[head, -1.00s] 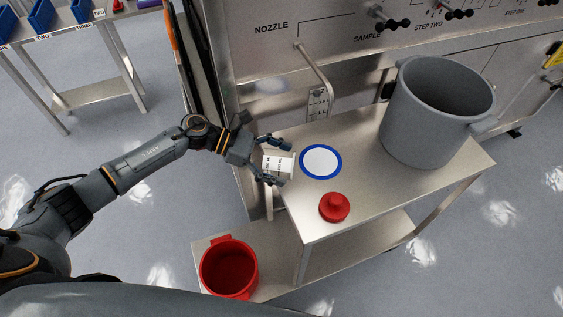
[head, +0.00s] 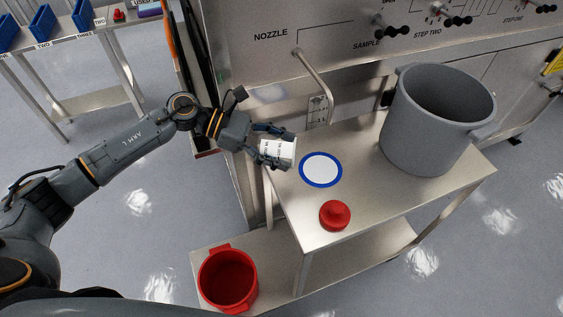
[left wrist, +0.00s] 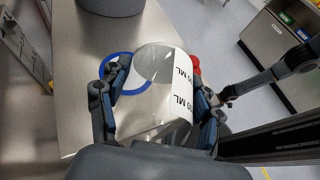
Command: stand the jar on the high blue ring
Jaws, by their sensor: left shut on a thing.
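A clear jar with a white label (head: 279,151) is held in my left gripper (head: 273,146), beside the left end of the upper shelf. The fingers close on both sides of it. In the left wrist view the jar (left wrist: 158,95) fills the space between the fingers (left wrist: 160,105). The high blue ring (head: 320,184), with a white middle, lies flat on the upper shelf just right of the jar. In the left wrist view the blue ring (left wrist: 107,68) is partly hidden behind the jar and a finger.
A red lid (head: 334,215) sits on the upper shelf (head: 375,200) near its front edge. A large grey pot (head: 430,125) stands on the right. A bent nozzle pipe (head: 316,68) hangs behind the ring. A red bucket (head: 228,279) stands lower left.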

